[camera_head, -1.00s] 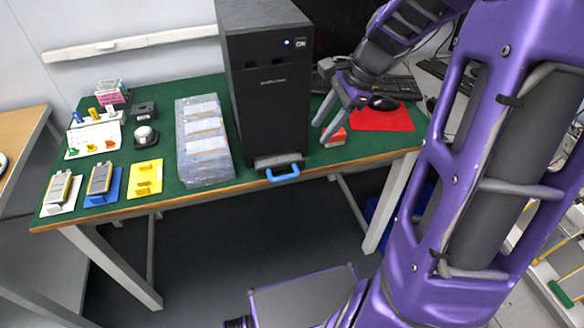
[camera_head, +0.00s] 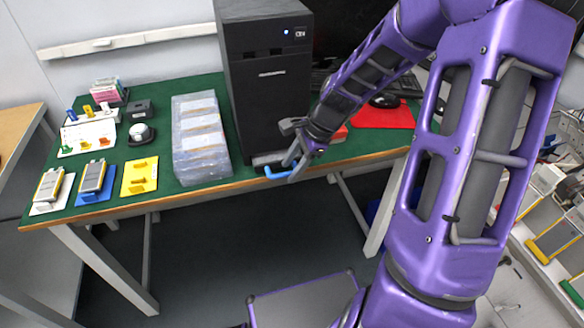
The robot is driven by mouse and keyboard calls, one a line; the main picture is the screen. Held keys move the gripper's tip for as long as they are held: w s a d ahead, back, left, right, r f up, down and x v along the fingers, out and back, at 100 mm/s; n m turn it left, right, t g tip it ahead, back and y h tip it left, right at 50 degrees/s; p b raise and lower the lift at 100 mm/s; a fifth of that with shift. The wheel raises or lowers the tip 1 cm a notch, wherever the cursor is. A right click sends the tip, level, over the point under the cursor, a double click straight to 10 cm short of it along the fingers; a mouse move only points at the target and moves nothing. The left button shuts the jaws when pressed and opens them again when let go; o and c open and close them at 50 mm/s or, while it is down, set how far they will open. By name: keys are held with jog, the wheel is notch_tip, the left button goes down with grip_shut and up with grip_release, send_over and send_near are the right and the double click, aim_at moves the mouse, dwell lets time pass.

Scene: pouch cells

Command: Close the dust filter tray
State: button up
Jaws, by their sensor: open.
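The dust filter tray (camera_head: 268,160) is a grey drawer with a blue handle (camera_head: 278,173) at the foot of a black computer tower (camera_head: 268,92). It sticks out a little from the tower's front, over the table's front edge. My gripper (camera_head: 293,168) is open, with its fingers pointing down at the right end of the blue handle. The fingers cover that end of the handle, and I cannot tell whether they touch it.
The tower stands on a green-topped table (camera_head: 226,194). Clear plastic trays (camera_head: 200,140) stand close to its left. A red mat (camera_head: 383,115) with a black mouse (camera_head: 384,100) lies to the right, behind my arm.

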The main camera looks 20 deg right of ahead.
jog(key=shift+c, duration=0.3)
grip_shut()
jog(key=shift+w, duration=0.1)
dwell(1.1)
